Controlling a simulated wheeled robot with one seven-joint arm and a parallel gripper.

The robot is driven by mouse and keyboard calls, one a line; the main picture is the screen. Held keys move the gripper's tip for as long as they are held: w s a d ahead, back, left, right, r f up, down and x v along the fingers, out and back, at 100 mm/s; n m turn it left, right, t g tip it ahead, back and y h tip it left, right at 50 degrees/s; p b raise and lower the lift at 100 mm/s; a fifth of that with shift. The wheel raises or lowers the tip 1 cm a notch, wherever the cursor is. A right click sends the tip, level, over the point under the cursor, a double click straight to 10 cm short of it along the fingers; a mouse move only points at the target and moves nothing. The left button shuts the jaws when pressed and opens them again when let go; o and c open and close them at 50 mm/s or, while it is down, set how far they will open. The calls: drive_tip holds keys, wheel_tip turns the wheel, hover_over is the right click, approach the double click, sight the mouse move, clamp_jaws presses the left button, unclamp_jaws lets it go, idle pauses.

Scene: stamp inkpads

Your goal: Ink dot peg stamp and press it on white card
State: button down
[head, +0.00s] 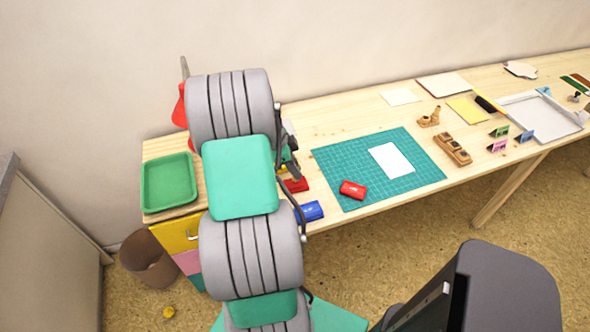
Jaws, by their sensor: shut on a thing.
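A white card (391,160) lies flat on the green cutting mat (335,160). A red inkpad (353,190) sits on the mat's front left part, left of and in front of the card. A blue inkpad (310,211) lies near the table's front edge, left of the mat. My gripper (292,168) is left of the mat, partly hidden behind my arm. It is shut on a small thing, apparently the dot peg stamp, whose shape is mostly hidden. A red object (296,185) lies just below the gripper; I cannot tell if they touch.
A green tray (168,207) stands at the table's left end. Wooden stamps and a holder (452,148), small coloured cards (498,145) and a white tray (572,128) lie to the right. My arm hides part of the table's left. The mat's right side is clear.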

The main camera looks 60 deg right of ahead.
drive_tip(key=shift+r+p, duration=1.6)
drive_tip(key=shift+r, duration=1.25)
drive_tip(key=shift+w, duration=0.1)
